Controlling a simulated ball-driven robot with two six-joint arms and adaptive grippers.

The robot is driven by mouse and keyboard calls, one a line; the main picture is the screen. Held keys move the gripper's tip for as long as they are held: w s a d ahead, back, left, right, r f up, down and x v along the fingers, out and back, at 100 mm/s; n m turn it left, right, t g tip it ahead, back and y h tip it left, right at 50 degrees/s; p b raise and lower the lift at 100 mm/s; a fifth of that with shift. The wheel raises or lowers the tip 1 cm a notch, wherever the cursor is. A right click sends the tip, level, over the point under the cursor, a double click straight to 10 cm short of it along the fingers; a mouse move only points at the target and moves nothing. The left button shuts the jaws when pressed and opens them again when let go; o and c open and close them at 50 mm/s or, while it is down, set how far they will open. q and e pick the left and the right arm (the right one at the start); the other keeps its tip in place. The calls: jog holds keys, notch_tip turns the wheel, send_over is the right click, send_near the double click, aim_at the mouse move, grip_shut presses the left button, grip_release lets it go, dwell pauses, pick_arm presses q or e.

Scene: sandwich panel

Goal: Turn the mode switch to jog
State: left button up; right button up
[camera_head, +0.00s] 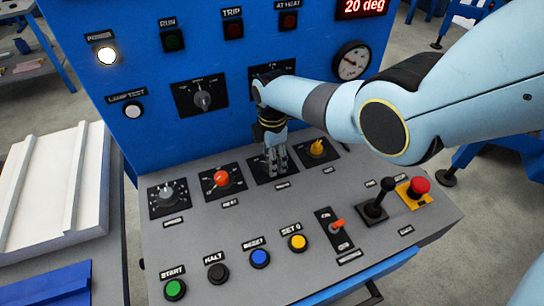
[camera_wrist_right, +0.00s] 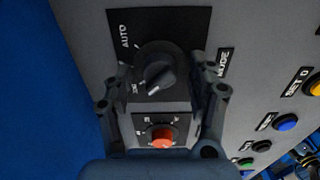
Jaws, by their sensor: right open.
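The mode switch (camera_wrist_right: 157,72) is a dark round knob on a black plate in the right wrist view. The plate reads AUTO at its upper left, and a MODE label (camera_wrist_right: 222,63) sits to its right. A pale mark shows on the knob's lower side, near a small label that I cannot read surely. My right gripper (camera_wrist_right: 160,97) is open, its fingers to the left and right of the knob; contact cannot be told. In the head view my right gripper (camera_head: 275,158) points down over the switch's plate (camera_head: 259,170) and hides the knob. My left gripper is out of view.
An orange knob (camera_head: 221,178) stands left of the gripper and a yellow knob (camera_head: 317,147) right of it. A black lever (camera_head: 377,204) and red emergency button (camera_head: 419,186) are at the right. Coloured buttons (camera_head: 260,258) line the front. The upright blue panel (camera_head: 215,130) is close behind.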

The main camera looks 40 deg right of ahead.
notch_tip(320, 180, up, 12)
dwell(0.6)
jog(key=shift+f, duration=0.1)
dwell(0.4)
